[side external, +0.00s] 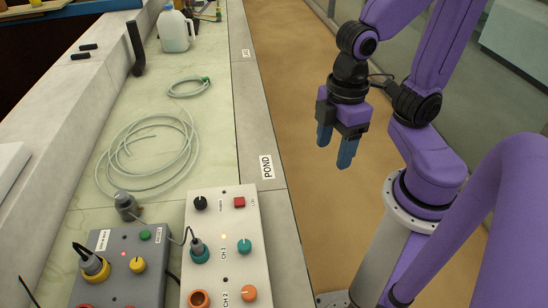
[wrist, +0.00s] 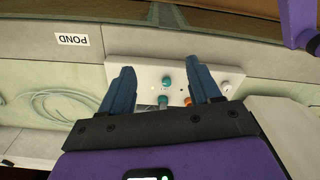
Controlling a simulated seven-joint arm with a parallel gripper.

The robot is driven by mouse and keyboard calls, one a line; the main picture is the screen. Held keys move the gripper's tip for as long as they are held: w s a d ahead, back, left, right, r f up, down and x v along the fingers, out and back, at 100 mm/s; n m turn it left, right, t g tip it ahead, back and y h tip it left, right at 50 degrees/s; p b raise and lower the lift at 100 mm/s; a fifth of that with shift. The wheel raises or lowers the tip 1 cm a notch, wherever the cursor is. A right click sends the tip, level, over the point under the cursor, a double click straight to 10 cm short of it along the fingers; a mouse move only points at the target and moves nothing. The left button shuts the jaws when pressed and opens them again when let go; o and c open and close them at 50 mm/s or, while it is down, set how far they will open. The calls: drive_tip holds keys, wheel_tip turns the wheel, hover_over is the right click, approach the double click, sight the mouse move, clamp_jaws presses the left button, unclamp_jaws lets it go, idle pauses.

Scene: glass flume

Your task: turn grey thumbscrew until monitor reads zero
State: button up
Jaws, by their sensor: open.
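No part is clearly identifiable as the grey thumbscrew, and no monitor with a readout shows. A small grey cylindrical fitting (side external: 125,205) with a cable stands behind the dark grey box in the side view; I cannot tell if it turns. The pale control box (side external: 226,222) carries a black knob (side external: 201,203), a red button (side external: 239,202) and a teal knob (side external: 244,245). My gripper (side external: 336,150) is open and empty, in the air right of the box. In the wrist view, the box (wrist: 145,74) lies beyond my open fingers (wrist: 162,80), apart from them.
A dark grey box (side external: 124,264) with a yellow-ringed plug stands left of the pale box. Coiled tubing (side external: 150,150) lies on the bench, with a jug (side external: 173,28) farther back. The brown channel floor (side external: 290,60) is clear beside the ledge labelled POND (side external: 267,167).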

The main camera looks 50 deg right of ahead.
drive_tip(key=shift+s+d+f, duration=0.25)
drive_tip(key=shift+s+d, duration=0.75)
drive_tip(key=shift+s, duration=0.05)
drive_tip(key=o, duration=0.7)
drive_tip(key=shift+a, duration=0.15)
drive_tip(key=w+a+f+m+g+y, duration=0.1)
drive_tip(key=w+a+m+g+y, duration=0.1)
drive_tip(key=a+m+g, duration=0.5)
drive_tip(key=w+a+m+g+y, duration=0.2)
drive_tip(key=a+m, duration=0.4)
drive_tip(key=a, duration=0.5)
drive_tip(key=w+a+f+m+t+y, duration=0.2)
drive_tip(key=w+a+f+m+y, duration=0.1)
drive_tip(key=w+a+m+y, duration=1)
drive_tip(key=s+a+f+h, duration=0.1)
drive_tip(key=s+a+h, duration=0.1)
drive_tip(key=a, duration=0.9)
drive_tip(key=shift+f+n+h, duration=0.3)
drive_tip(key=shift+f+h, duration=0.05)
drive_tip(key=shift+h, duration=0.25)
